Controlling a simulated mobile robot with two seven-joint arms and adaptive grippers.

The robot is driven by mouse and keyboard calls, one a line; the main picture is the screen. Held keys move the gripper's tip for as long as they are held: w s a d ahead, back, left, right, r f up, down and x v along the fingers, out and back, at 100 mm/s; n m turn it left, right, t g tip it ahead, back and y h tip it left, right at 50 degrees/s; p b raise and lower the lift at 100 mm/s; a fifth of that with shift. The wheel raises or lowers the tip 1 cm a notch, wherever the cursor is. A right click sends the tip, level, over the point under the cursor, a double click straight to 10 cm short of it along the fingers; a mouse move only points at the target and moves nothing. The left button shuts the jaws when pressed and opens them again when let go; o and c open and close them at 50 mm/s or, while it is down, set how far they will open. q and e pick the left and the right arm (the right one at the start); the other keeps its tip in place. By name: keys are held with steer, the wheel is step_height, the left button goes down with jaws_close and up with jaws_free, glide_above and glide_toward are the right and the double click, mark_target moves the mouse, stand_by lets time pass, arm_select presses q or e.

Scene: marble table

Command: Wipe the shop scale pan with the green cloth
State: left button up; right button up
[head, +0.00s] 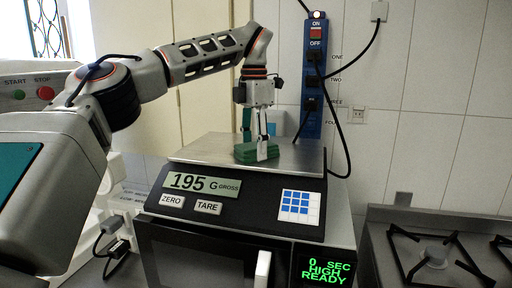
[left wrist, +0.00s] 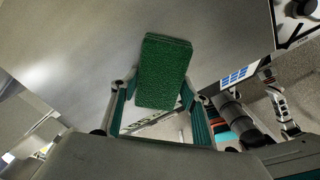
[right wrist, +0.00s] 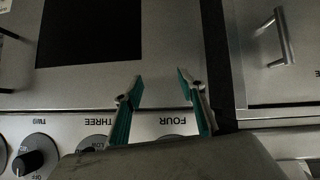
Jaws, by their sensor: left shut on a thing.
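The green cloth (head: 244,153), a thick folded block, is on the metal pan (head: 203,149) of the shop scale, right of the pan's middle. My left gripper (head: 260,148) comes down from above and is shut on the cloth. In the left wrist view the cloth (left wrist: 165,70) sits between the fingertips against the pan's grey surface (left wrist: 85,50). The scale's display (head: 201,184) reads 195 G gross. My right gripper (right wrist: 160,79) is open and empty in the right wrist view, in front of a panel with knobs. It is not in the head view.
The scale stands on a microwave (head: 200,258) with a green display. A blue power strip (head: 314,75) with black cables hangs on the tiled wall behind the pan. A stove (head: 436,250) stands at the right. In the right wrist view, a knob (right wrist: 32,158) is at the lower left.

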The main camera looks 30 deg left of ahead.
mark_target(243, 144)
arm_select(q)
steer(key=shift+s+d, duration=0.25)
steer(key=shift+s, duration=0.7)
steer(key=shift+s+d+f+b, duration=0.1)
steer(key=shift+s+d+b, duration=0.1)
steer(key=shift+s, duration=0.45)
steer(key=shift+s+d+f+b, duration=0.1)
steer(key=shift+s+d+b, duration=0.1)
steer(key=shift+s, duration=0.45)
steer(key=shift+s+a+r+p, duration=0.2)
steer(key=shift+s+a+p, duration=0.05)
steer(key=shift+a+p, duration=0.55)
steer(key=shift+s+a+p, duration=0.15)
steer(key=shift+a+p, duration=0.75)
steer(key=shift+a, duration=0.05)
steer(key=shift+w+r+p, duration=0.1)
steer(key=shift+w+p, duration=0.4)
steer(key=shift+p, duration=0.1)
steer(key=shift+w+a, duration=0.15)
steer(key=shift+w, duration=0.25)
steer(key=shift+w+a, duration=0.15)
steer(key=shift+w, duration=0.45)
steer(key=shift+w+a, duration=0.25)
steer(key=shift+w, duration=0.75)
steer(key=shift+w+a+f, duration=0.2)
steer(key=shift+w, duration=0.55)
